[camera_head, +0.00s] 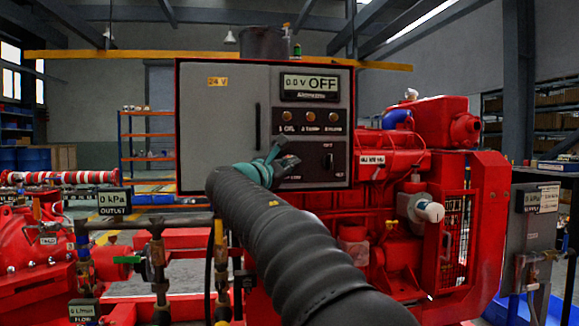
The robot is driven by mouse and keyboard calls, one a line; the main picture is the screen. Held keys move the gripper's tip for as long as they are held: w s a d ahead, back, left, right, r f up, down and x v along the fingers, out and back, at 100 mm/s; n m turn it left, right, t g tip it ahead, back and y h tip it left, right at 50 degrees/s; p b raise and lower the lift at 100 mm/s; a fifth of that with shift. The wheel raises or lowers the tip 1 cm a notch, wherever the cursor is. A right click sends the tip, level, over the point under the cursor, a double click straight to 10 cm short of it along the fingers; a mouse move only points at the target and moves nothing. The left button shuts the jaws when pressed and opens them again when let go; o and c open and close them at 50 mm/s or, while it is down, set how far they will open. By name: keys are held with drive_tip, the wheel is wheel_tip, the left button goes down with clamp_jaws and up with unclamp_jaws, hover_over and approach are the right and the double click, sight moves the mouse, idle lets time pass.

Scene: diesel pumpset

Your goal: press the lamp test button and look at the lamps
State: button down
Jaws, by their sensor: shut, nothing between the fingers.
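The grey control panel (217,130) with a red frame stands in the middle. Its display (309,83) reads 0.0 V OFF. Three small round amber-brown lamps sit in a row below it: the left lamp (286,115), the middle lamp (309,115) and the right lamp (333,116). None looks brightly lit. A black rotary switch (328,160) is at the panel's lower right. My gripper (285,155) is shut and empty, in front of the panel below the left lamp. I cannot make out the lamp test button; my gripper and arm cover part of that area. Contact with the panel cannot be told.
The red diesel engine (400,165) stands behind and right of the panel. Red pump pipework (40,240) with an outlet gauge (112,202) is at the left. A grey box (535,225) stands at the far right. A yellow beam (120,55) crosses above.

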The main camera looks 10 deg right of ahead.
idle(0.3)
drive_tip(key=shift+s+b, duration=1.3)
drive_tip(key=shift+s, duration=1.25)
